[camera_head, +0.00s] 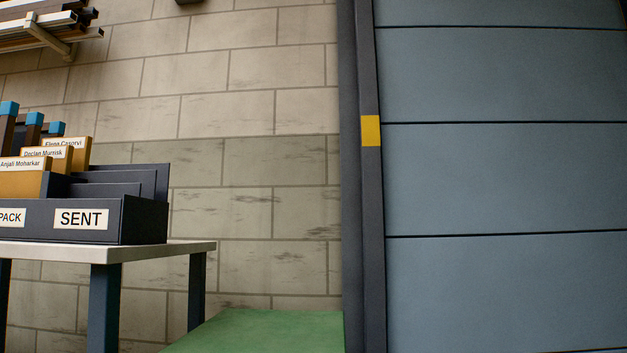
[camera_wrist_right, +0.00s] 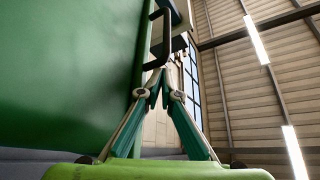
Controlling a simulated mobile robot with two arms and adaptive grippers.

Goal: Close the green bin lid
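A flat green surface (camera_head: 265,332), probably the bin lid, shows at the bottom middle of the head view, against the brick wall; its front is cut off. In the right wrist view a large green panel (camera_wrist_right: 70,70) fills the left side, very close. My right gripper (camera_wrist_right: 163,72) has its teal fingers drawn together at the tips, beside the panel's right edge. A dark bent bar (camera_wrist_right: 166,38), like a handle, stands just beyond the tips. I cannot tell whether the tips touch it. My left gripper is not in view.
A light table (camera_head: 110,251) at the left of the head view carries a dark file box (camera_head: 140,220) labelled SENT, with folders. A grey-blue panelled door (camera_head: 500,180) with a dark frame stands at the right. Pipes (camera_head: 45,30) rest on a wall rack at the upper left.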

